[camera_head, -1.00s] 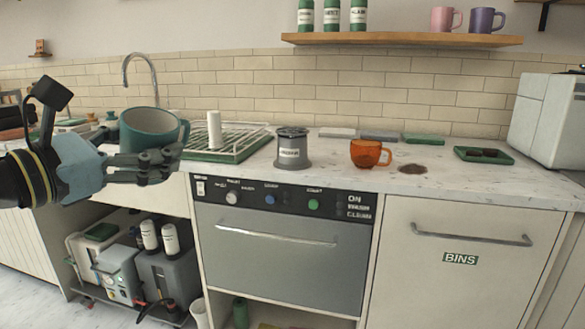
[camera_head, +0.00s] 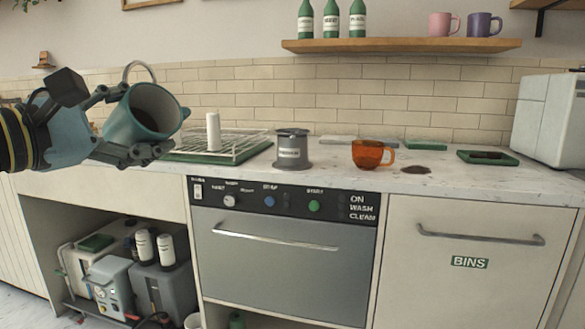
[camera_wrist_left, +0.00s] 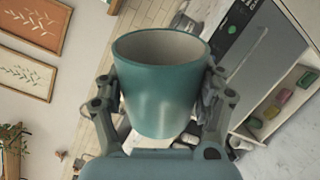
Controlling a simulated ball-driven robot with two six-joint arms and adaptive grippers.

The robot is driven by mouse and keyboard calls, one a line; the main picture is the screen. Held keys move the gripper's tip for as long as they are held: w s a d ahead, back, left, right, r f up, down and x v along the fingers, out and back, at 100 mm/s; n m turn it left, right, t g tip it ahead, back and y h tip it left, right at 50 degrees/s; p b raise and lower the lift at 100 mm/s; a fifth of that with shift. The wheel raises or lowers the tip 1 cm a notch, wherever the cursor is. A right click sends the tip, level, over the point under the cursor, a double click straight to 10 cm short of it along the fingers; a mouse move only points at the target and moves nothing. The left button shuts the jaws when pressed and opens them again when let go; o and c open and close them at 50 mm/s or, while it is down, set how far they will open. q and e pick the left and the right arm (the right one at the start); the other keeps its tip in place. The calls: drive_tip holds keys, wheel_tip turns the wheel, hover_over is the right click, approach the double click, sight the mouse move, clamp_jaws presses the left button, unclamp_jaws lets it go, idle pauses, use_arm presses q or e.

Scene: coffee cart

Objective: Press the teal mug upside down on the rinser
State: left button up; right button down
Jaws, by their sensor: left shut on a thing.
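The teal mug (camera_head: 122,123) is held in my left gripper (camera_head: 146,122), raised in front of the counter at the left of the head view. It is tilted, with its mouth turned toward the camera and to the right; dark brown shows inside. In the left wrist view the mug (camera_wrist_left: 160,90) sits between both fingers of my left gripper (camera_wrist_left: 160,98). A grey round device with a dark top (camera_head: 292,150) stands on the counter, apart from the mug; it may be the rinser, but its label is too small to read. My right gripper is not in view.
A wire rack (camera_head: 240,150) with a white cylinder (camera_head: 213,132) stands left of the grey device. An orange mug (camera_head: 367,154), brown grounds (camera_head: 416,169) and a green tray (camera_head: 470,158) lie to the right. A shelf (camera_head: 400,45) hangs above. A faucet is partly hidden behind the mug.

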use_arm(q)
drive_tip(key=shift+r, duration=0.1)
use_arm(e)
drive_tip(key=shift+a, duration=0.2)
use_arm(q)
drive_tip(key=m+b, duration=0.2)
drive_tip(key=f+m+b, duration=0.1)
drive_tip(key=m+b, duration=0.1)
drive_tip(key=b, duration=0.1)
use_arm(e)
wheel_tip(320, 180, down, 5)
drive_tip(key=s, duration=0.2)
use_arm(q)
drive_tip(key=shift+r+m+b, duration=0.25)
drive_tip(key=shift+m+b, duration=0.6)
drive_tip(key=shift+m, duration=0.05)
drive_tip(key=shift+r, duration=0.25)
drive_tip(key=m+b, duration=0.2)
drive_tip(key=f+m+b, duration=0.1)
drive_tip(key=m+b, duration=0.1)
drive_tip(key=shift+b, duration=0.4)
drive_tip(key=shift+r+m+b, duration=0.4)
drive_tip(key=shift+m+b, duration=0.15)
drive_tip(key=shift+m, duration=0.45)
drive_tip(key=shift+r, duration=0.1)
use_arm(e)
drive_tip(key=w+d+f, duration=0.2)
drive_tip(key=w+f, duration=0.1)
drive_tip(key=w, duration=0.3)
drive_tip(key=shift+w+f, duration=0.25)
